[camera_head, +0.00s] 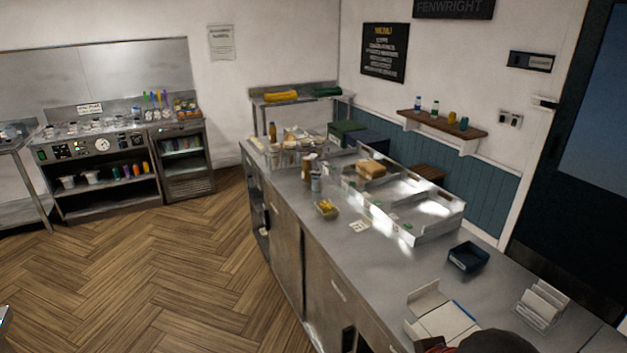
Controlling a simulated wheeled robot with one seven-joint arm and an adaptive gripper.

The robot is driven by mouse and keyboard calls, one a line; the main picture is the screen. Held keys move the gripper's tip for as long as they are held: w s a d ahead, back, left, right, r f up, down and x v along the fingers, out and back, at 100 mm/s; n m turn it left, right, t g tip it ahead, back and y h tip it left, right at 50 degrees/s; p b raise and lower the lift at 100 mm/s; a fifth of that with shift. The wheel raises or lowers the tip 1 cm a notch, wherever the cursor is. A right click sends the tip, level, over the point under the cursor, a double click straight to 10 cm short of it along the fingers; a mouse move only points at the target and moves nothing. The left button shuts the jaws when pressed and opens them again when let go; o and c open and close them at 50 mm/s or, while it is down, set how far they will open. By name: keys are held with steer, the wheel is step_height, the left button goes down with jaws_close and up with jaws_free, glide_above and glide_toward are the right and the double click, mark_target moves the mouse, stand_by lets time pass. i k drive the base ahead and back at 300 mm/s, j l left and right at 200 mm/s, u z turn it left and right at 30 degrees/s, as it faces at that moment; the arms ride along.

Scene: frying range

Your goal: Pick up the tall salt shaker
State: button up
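A grey, upright cylinder (316,182) that looks like the tall salt shaker stands on the steel counter (345,262), near its left edge. It is too small in the picture for me to be sure what it is. A brown and white bottle or shaker (307,168) stands just behind it. I cannot make out my gripper anywhere in the head view, and nothing is seen touching the shaker.
A small tray of yellow food (326,209) sits in front of the shaker. A long glass-and-steel display (425,222) runs along its right. The wood floor (165,270) left is clear.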

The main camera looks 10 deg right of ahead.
mark_target(316, 178)
steer(key=i+j, duration=0.65)
steer(key=i, duration=0.25)
steer(key=i+j, duration=0.7)
steer(key=i, duration=0.15)
steer(key=i+j+z, duration=0.1)
steer(key=i+j, duration=0.55)
steer(key=i, duration=0.25)
